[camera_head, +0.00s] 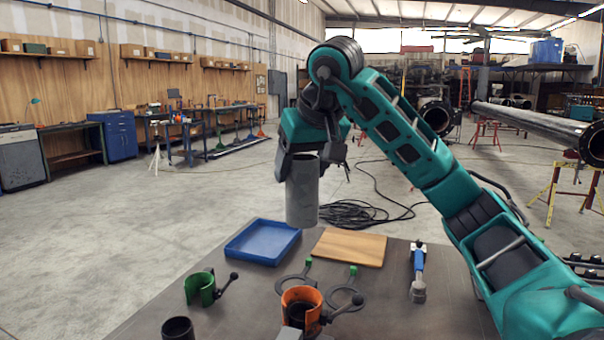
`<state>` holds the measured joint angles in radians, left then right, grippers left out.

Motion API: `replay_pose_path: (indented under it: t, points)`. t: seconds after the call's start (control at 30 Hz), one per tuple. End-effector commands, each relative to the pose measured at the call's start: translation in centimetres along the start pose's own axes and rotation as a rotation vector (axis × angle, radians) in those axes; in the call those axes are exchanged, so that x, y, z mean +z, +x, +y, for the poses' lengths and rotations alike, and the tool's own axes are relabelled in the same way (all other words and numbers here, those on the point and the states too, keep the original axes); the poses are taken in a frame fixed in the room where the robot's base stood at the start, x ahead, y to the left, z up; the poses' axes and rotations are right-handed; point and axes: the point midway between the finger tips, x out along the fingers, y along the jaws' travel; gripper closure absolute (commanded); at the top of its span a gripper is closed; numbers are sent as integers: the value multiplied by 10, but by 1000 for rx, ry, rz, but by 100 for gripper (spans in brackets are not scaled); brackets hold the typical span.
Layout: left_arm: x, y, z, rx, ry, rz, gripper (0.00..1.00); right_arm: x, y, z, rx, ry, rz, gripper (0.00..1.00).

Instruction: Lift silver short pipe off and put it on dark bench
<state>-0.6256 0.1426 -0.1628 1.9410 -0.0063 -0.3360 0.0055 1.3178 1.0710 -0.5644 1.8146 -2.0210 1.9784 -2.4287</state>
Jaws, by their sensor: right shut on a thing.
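The silver short pipe (302,192) is upright, a plain grey cylinder held in the air. My right gripper (318,152) is shut on its upper end; the arm covers part of the grip. The pipe's lower end appears in front of the far edge of the dark bench (228,301), between the blue tray and the wooden board in the picture. Its exact height above the bench is hard to judge. My left gripper is not in view.
On the bench are a blue tray (238,252), a wooden board (348,262), a green clamp (200,289), an orange clamp (312,300), a dark cup (177,329) and a blue-handled tool (418,272). Two grey rings with green tabs lie near the middle. Bare bench shows at the left front.

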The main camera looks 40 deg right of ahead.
Motion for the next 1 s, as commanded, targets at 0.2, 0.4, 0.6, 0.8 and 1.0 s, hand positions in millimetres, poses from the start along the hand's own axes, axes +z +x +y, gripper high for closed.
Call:
replay_pose_path:
  t: [0.2, 0.4, 0.6, 0.8, 1.0]
  points:
    - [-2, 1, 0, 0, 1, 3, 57, 0, 0, 0, -1, 1, 2, 78]
    - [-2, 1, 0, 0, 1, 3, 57, -5, -6, 0, -2, 2, 4, 78]
    - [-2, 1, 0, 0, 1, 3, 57, -11, -17, 0, -3, 2, 5, 78]
    - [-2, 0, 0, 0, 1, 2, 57, -18, -27, -1, -3, 1, 5, 78]
    - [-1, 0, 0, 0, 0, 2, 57, -24, -37, 0, -2, 1, 5, 78]
